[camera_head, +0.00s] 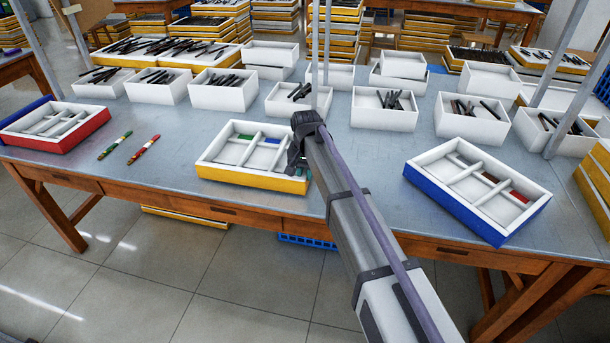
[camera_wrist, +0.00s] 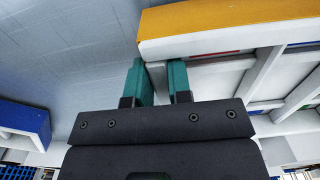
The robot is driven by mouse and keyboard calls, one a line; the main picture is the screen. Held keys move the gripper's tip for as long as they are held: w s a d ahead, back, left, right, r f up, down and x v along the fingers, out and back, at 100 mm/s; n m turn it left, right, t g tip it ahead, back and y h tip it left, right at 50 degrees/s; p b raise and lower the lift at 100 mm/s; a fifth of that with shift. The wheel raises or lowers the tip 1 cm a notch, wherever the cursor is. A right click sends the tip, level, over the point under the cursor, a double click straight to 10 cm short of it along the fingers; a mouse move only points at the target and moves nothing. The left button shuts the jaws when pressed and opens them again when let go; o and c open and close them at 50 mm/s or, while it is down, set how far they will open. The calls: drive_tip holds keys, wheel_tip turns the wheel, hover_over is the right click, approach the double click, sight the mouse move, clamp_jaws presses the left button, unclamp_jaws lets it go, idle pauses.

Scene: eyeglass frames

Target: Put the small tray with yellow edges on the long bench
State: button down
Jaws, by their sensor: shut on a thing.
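The small tray with yellow edges (camera_head: 240,177) is white inside with several compartments. It sits near the front edge of the long grey bench (camera_head: 180,120). Green, blue and reddish pieces lie in it. My gripper (camera_head: 297,166) is at the tray's right end. In the wrist view my gripper (camera_wrist: 157,82) has its two teal fingers on either side of the tray's white end wall, shut on it. The yellow side of the tray (camera_wrist: 225,25) shows at the top there. I cannot tell whether the tray is lifted off the bench.
A blue-edged tray (camera_head: 478,190) stands to the right, a red-edged tray (camera_head: 55,124) at the left. Green and red pens (camera_head: 143,150) lie left of the yellow tray. White boxes (camera_head: 384,108) line the back. Bare bench lies between the pens and the yellow tray.

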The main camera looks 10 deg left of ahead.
drive_tip(key=c, duration=1.1)
unclamp_jaws()
drive_tip(key=shift+f, duration=0.1)
drive_tip(key=shift+o, duration=0.2)
wheel_tip(320, 180, up, 12)
drive_tip(key=p, duration=1.2)
drive_tip(key=shift+r, duration=0.2)
